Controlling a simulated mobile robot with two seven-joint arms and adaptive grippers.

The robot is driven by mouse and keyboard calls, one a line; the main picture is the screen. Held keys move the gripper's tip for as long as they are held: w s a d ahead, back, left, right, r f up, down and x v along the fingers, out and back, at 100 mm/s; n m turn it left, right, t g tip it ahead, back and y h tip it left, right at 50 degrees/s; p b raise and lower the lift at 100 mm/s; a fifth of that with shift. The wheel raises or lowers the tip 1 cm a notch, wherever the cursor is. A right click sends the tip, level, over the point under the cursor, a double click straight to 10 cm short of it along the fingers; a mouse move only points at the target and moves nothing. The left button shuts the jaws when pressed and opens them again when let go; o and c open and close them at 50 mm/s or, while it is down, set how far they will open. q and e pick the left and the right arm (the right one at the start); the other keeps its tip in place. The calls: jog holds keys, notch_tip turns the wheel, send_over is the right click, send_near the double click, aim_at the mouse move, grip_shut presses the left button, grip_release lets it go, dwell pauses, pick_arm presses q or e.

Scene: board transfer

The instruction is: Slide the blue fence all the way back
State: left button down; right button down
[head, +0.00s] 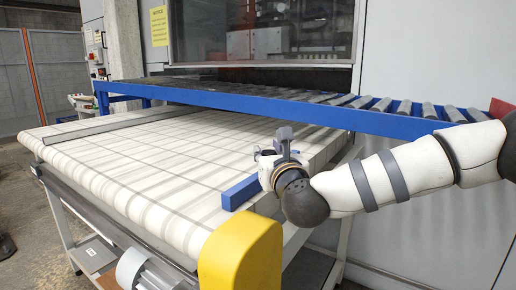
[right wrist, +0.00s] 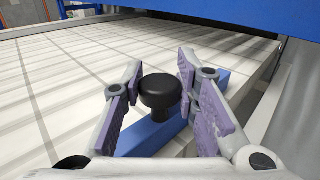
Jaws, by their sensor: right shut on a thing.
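The blue fence (head: 240,192) is a short blue bar lying across the near right part of the white belt. In the right wrist view the fence (right wrist: 150,138) runs diagonally beneath my fingers, with an upright black round knob (right wrist: 160,92) on it. In the head view the gripper hides the knob and part of the fence. My left gripper is not in view.
The belt table (head: 130,165) is clear beyond the fence, up to a grey bar (head: 105,128) across its far left. A blue-framed roller conveyor (head: 300,112) runs along the back, above the belt. A yellow housing (head: 240,256) stands at the near corner.

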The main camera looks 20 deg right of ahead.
jog(key=shift+s+d+f, duration=0.1)
jog(key=shift+s+d, duration=0.1)
jog(key=shift+s, duration=0.05)
jog(key=shift+f, duration=0.1)
jog(key=c, duration=1.7)
grip_release()
jog(key=o, duration=0.4)
jog(key=shift+s+d, duration=0.1)
jog(key=shift+d, duration=0.05)
